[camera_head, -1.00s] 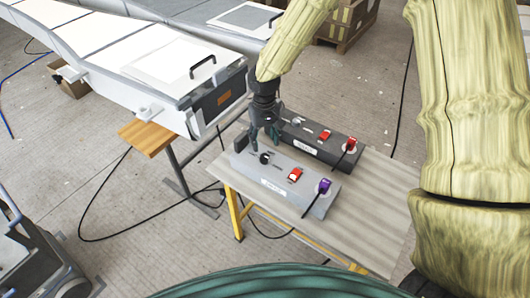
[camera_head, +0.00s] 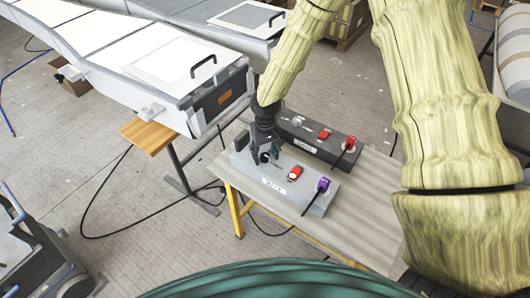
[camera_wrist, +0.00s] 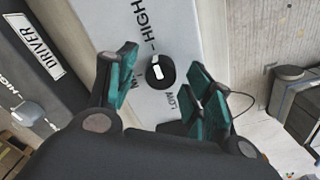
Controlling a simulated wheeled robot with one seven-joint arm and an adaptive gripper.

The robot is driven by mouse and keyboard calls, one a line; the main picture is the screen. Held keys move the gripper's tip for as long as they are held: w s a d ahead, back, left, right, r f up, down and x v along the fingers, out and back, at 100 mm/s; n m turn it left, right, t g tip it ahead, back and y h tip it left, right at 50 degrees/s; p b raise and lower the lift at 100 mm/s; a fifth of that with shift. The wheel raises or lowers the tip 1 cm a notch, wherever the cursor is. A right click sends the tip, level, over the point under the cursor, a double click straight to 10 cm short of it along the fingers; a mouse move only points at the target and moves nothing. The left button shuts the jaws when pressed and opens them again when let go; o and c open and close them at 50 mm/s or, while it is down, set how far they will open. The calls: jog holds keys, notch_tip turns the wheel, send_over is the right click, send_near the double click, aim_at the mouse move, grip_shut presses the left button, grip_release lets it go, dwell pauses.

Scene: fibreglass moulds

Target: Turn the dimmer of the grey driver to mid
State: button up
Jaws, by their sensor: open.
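The grey driver (camera_head: 280,184) is a light grey box on the table, with a black dimmer knob (camera_wrist: 160,72), a red switch (camera_head: 295,173) and a purple plug (camera_head: 323,184). In the wrist view the knob carries a white mark, and the words HIGH and LOW are printed on either side of it. My gripper (camera_head: 265,157) is over the left end of the grey driver. Its teal fingers (camera_wrist: 165,88) are open, one on each side of the knob. I cannot tell whether they touch it.
A dark driver (camera_head: 310,142) with its own knob, red switch and red plug lies right behind the grey one. The wooden table (camera_head: 365,215) is bare at right. A white mould (camera_head: 165,65) stands behind at left. Black cables hang to the floor.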

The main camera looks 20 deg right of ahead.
jog(key=shift+c, duration=0.4)
jog(key=c, duration=1)
jog(key=shift+o, duration=0.2)
jog(key=n+p, duration=0.1)
jog(key=n, duration=0.3)
jog(key=shift+r+n, duration=0.1)
jog(key=shift+n, duration=0.2)
jog(key=n+p, duration=0.1)
jog(key=n, duration=0.3)
jog(key=shift+n+p, duration=0.3)
jog(key=shift+p, duration=0.1)
jog(key=n+p, duration=0.1)
jog(key=n, duration=0.3)
jog(key=shift+n+p, duration=0.7)
jog(key=shift+n, duration=1.6)
